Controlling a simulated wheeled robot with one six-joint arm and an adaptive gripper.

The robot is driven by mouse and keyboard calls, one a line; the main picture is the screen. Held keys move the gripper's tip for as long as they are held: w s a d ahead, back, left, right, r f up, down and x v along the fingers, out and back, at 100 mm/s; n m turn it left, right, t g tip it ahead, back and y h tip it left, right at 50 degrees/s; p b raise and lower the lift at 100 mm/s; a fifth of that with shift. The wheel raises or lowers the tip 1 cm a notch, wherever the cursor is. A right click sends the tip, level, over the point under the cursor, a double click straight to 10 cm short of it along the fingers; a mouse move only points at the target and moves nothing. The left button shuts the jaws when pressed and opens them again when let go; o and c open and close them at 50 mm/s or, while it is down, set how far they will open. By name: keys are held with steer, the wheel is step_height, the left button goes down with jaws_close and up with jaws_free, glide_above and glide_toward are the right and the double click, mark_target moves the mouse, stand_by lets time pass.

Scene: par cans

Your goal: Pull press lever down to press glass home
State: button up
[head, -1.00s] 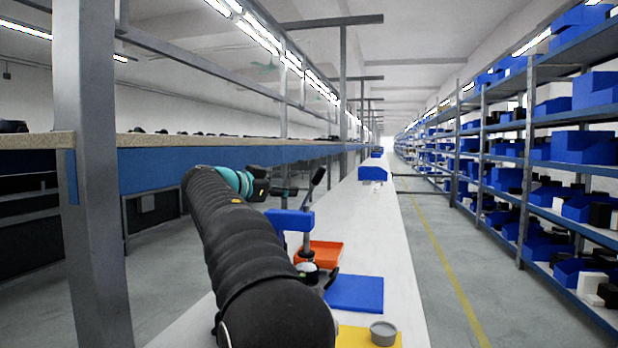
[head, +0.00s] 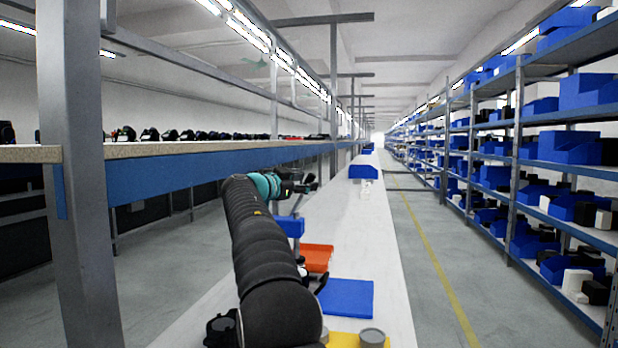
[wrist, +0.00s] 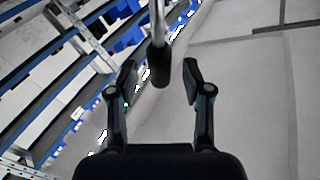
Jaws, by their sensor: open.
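The press (head: 290,226) stands on the white bench, its blue head partly hidden behind my dark arm. Its lever shows in the wrist view as a thin metal rod ending in a black grip (wrist: 161,66). My gripper (wrist: 160,82) is open, one finger on each side of the grip's lower end, with gaps visible on both sides. In the head view my gripper (head: 308,183) is above the press, and the lever's top is hard to separate from it. The press's lower part and any glass in it are mostly hidden by my arm.
A grey round cup (head: 372,338) stands on a yellow mat (head: 343,340). A blue bin (head: 363,172) stands farther along the bench. A grey post (head: 75,200) rises at left.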

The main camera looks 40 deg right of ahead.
steer(key=shift+w+d, duration=0.2)
steer(key=shift+d, duration=0.95)
jaws_close()
